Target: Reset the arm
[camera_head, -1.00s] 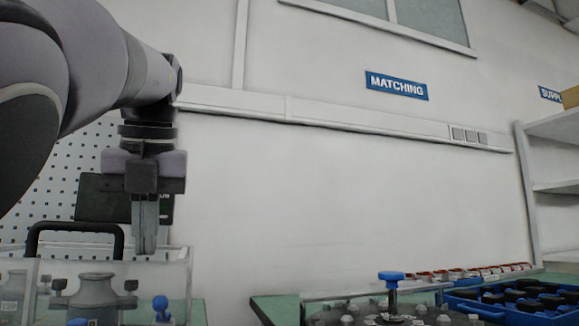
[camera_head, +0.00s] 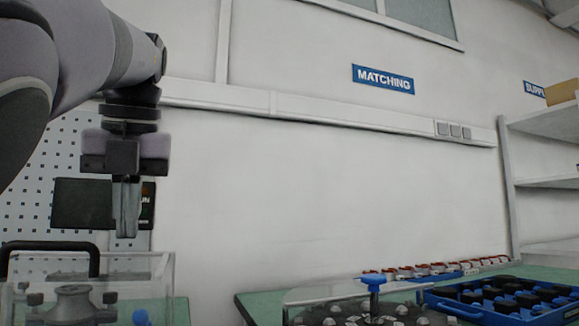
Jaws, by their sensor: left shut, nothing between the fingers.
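My left arm comes in from the left and its gripper (camera_head: 126,208) hangs pointing down, in front of a dark screen (camera_head: 82,204) on the perforated panel. Its fingers are together with nothing between them. The gripper is above and apart from the clear box (camera_head: 160,282) at the lower left. My right gripper is not in view.
The clear box has a black handle (camera_head: 50,246) and holds a grey metal part (camera_head: 74,303). On the green table (camera_head: 262,309) at right are a clear-covered fixture with a blue knob (camera_head: 374,281) and a blue tray (camera_head: 448,307) of black parts. Shelves (camera_head: 545,182) stand at far right.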

